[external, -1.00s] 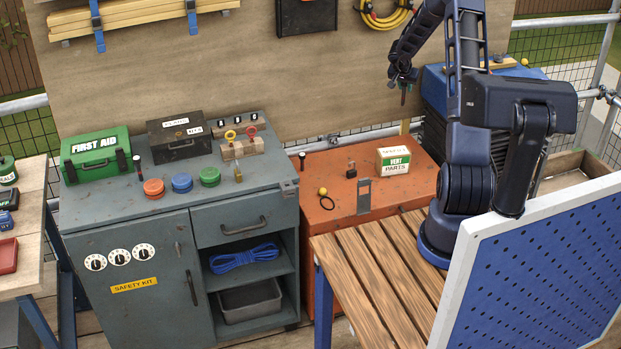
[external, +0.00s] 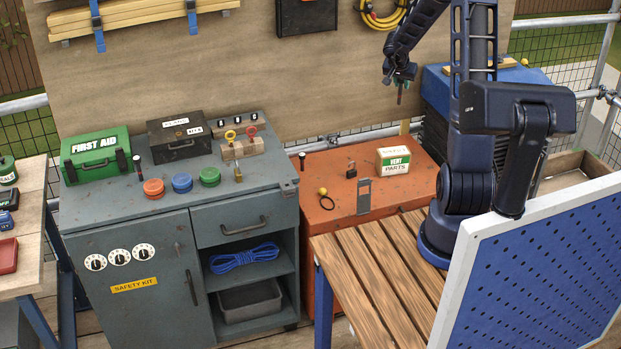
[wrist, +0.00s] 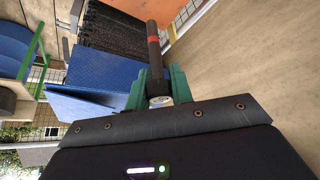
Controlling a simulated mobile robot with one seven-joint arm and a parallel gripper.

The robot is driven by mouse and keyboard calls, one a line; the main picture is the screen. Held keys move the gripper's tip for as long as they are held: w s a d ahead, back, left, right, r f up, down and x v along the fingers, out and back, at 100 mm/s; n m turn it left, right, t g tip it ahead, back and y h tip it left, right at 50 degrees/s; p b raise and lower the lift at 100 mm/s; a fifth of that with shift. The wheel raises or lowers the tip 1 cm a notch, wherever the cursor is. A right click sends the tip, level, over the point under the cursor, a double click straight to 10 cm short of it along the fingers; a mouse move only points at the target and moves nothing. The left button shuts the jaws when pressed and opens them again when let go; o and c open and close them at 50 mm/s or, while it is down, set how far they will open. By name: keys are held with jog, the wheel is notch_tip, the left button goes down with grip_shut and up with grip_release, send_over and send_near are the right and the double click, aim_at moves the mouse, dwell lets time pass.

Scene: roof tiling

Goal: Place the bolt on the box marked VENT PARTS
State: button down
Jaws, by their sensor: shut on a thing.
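The bolt (wrist: 153,48) is dark with a red band. My gripper (wrist: 160,88) has green fingers shut on one end of it, as the wrist view shows. In the external view my gripper (external: 400,80) is high above the back of the orange chest, with the bolt (external: 399,95) hanging below. The box marked VENT PARTS (external: 394,168) is white and green and stands on the orange chest (external: 335,165). The gripper is above the box's level and apart from it.
The blue-lidded dark stack (external: 435,95) is right of the gripper. A plywood wall (external: 230,70) stands behind.

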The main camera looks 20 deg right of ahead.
jog(key=shift+s+a+f, duration=0.1)
jog(key=shift+s+f, duration=0.05)
jog(key=shift+f, duration=0.2)
notch_tip(320, 180, down, 19)
jog(key=shift+f, duration=0.1)
dwell(0.4)
jog(key=shift+f, duration=0.1)
jog(key=c, duration=1.2)
grip_release()
jog(key=shift+c, duration=0.2)
